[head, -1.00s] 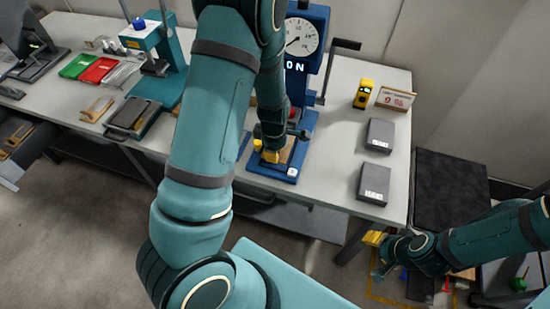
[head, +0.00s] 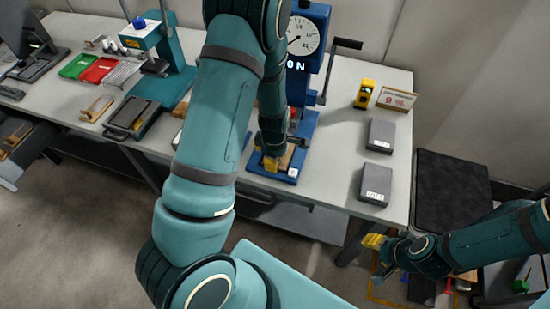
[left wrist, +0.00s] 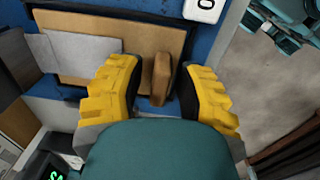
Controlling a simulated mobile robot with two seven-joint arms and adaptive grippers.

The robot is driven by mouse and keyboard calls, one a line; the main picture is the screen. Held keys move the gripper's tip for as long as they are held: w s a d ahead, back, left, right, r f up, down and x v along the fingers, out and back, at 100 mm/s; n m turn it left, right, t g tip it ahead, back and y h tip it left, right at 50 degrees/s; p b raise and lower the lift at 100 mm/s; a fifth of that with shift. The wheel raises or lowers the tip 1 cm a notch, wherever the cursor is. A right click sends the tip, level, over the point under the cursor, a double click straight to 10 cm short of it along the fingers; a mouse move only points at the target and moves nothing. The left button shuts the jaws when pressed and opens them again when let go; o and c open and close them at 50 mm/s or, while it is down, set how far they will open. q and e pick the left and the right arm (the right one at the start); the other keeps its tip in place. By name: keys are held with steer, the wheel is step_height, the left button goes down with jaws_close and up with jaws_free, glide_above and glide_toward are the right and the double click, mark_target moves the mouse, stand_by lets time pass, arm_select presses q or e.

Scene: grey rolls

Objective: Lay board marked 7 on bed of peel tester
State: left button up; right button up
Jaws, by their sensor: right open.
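The peel tester (head: 308,65) is the blue stand with a round dial; its blue bed (head: 264,176) reaches to the table's front edge. A brown board (left wrist: 75,80) with a grey sheet on it lies over the blue bed in the left wrist view; I cannot read a number on it. A brown upright block (left wrist: 161,78) stands on the board. My left gripper (left wrist: 163,82) is open, its yellow fingers either side of this block with gaps showing. In the head view its arm partly hides the bed. My right gripper (head: 374,242) is open and empty, off the table's front right.
Two grey blocks (head: 380,135) (head: 375,185), a yellow device (head: 364,94) and a sign (head: 396,98) stand right of the tester. Green (head: 78,66) and red (head: 98,70) trays and a teal press (head: 165,60) are at left. A dark mat (head: 450,188) lies beyond the table.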

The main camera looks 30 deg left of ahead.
arm_select(q)
steer(key=shift+w+r, duration=0.1)
steer(key=shift+r, duration=0.45)
step_height(320, 180, up, 11)
steer(key=p, duration=0.3)
steer(key=s+d+f+m, duration=0.1)
steer(key=d+f+m, duration=0.1)
steer(key=m, duration=0.1)
steer(key=s+d+f+m, duration=0.1)
steer(key=d+f+m, duration=0.1)
steer(key=f+m, duration=0.1)
steer(key=s+d+f+m+h, duration=0.1)
steer(key=s+d+f+m, duration=0.1)
steer(key=d+f+m, duration=0.1)
steer(key=shift+f, duration=0.1)
steer(key=s+d+f+m+t+h, duration=0.1)
steer(key=s+d+f+m+h, duration=0.1)
steer(key=d+m, duration=0.7)
steer(key=shift+s+d+f+m+t+h, duration=0.4)
steer(key=shift+s+d+f, duration=0.2)
steer(key=shift+s, duration=0.65)
steer(key=shift+f, duration=0.1)
steer(key=f+b, duration=0.2)
steer(key=f, duration=0.1)
steer(key=f+b, duration=0.1)
steer(key=b, duration=0.1)
steer(key=shift+s+f, duration=0.15)
steer(key=shift+s, duration=0.15)
